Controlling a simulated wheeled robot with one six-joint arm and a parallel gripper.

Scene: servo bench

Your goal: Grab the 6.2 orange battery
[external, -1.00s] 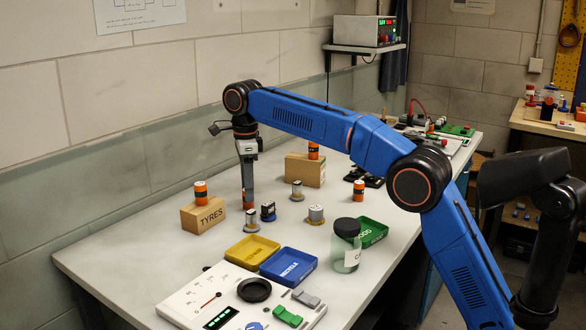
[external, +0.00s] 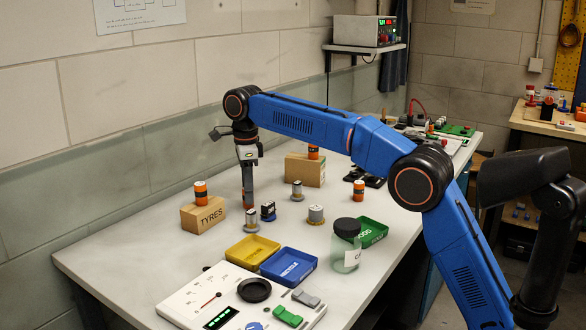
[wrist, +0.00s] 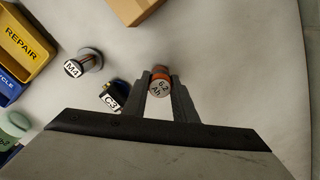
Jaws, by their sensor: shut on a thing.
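In the external view my gripper (external: 247,200) points straight down to the bench, and the battery there is mostly hidden by the fingers, with only a bit of orange low down.
A dark block marked C3 (wrist: 114,97) and a motor marked M4 (wrist: 84,63) stand close by on the left in the wrist view. The yellow tray (external: 252,249) is in front.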

